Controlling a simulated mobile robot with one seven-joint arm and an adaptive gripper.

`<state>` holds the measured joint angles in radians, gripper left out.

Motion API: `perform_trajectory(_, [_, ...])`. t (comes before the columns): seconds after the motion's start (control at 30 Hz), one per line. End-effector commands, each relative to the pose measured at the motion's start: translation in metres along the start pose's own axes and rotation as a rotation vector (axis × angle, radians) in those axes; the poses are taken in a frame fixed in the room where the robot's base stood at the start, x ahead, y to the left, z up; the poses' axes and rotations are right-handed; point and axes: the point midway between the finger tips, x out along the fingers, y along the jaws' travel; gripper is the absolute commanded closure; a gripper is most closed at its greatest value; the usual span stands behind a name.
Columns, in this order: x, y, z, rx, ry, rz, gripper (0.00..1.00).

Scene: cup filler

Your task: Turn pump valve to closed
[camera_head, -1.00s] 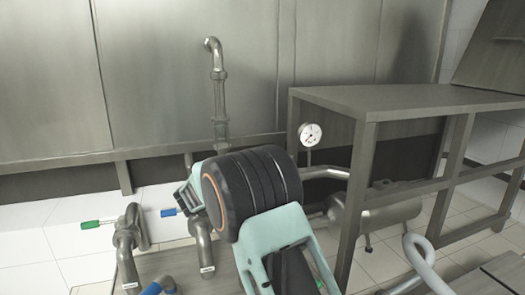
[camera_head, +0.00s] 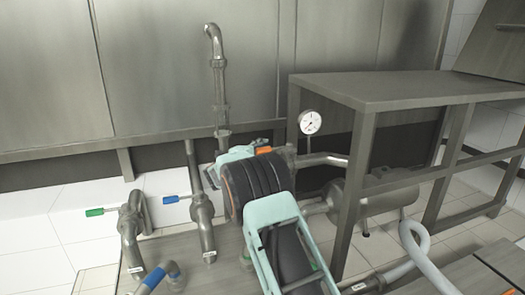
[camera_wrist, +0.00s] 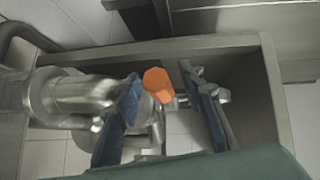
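An orange valve handle (camera_wrist: 158,84) shows in the middle of the wrist view, among metal pipes and fittings. My gripper (camera_wrist: 160,77) is open, with one blue finger on each side of the handle. In the head view an orange piece (camera_head: 263,150), likely the same handle, shows just behind my arm. My arm hides the gripper's fingers there.
A round gauge (camera_head: 310,122) stands behind my arm. A metal table (camera_head: 400,87) is at the right, with a grey tank (camera_head: 378,200) beneath it.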

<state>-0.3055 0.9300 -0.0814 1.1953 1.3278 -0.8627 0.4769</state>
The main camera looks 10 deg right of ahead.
Motion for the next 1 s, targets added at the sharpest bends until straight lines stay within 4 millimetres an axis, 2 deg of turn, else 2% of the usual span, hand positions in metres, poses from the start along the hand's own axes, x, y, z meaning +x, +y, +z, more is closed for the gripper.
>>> perform_trajectory(0.2, [0.0000,0.0004,0.0000,-0.001,0.000,0.000,0.66])
perform_trajectory(0.5, [-0.0003,0.0003,0.0002,-0.001,0.000,0.000,0.99])
perform_trajectory(0.53, [-0.0003,0.0003,0.0002,-0.001,0.000,0.000,1.00])
perform_trajectory(1.0, [0.0016,0.0029,-0.0037,-0.003,-0.009,-0.001,1.00])
